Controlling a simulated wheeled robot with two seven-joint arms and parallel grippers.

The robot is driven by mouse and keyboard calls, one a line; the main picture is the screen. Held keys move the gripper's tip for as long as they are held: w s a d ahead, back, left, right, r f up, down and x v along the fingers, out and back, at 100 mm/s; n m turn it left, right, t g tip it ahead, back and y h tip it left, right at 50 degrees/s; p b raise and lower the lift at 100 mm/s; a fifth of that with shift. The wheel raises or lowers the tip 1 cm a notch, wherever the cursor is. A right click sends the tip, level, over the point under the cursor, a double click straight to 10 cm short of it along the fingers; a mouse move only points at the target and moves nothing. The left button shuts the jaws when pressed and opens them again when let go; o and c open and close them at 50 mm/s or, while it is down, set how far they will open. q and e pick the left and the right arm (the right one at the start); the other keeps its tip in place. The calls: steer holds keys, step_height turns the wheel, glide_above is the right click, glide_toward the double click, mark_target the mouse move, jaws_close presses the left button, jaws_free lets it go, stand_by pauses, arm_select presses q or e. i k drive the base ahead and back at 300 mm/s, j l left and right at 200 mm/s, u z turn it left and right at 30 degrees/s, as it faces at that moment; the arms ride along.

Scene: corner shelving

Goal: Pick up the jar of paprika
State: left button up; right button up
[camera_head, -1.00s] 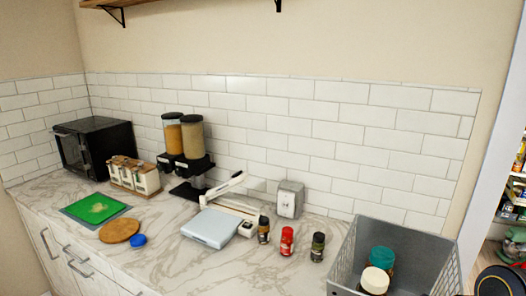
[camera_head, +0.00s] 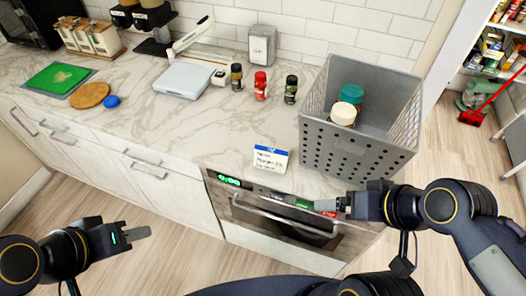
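Three small spice jars stand upright on the marble counter. The red jar (camera_head: 260,87), which looks like the paprika, is in the middle. A dark jar with a brownish label (camera_head: 236,77) is to its left and a dark jar with a green label (camera_head: 290,90) to its right. The labels are too small to read. My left gripper (camera_head: 138,234) is low at the left, in front of the cabinets and far from the jars. My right gripper (camera_head: 328,206) is in front of the oven, below the counter edge. Neither gripper's opening shows clearly.
A grey crate (camera_head: 345,157) with a teal-lidded jar (camera_head: 349,96) and a cream-lidded jar (camera_head: 343,114) stands right of the spice jars. A small sign (camera_head: 270,160) is at the counter's front edge. A scale (camera_head: 183,81) and a metal dispenser (camera_head: 262,45) are nearby. Counter before the jars is clear.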

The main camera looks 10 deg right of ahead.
mark_target(261, 82)
steer(key=j+z, duration=0.5)
steer(key=j, duration=0.2)
steer(key=j+z, duration=0.45)
steer(key=j, duration=0.3)
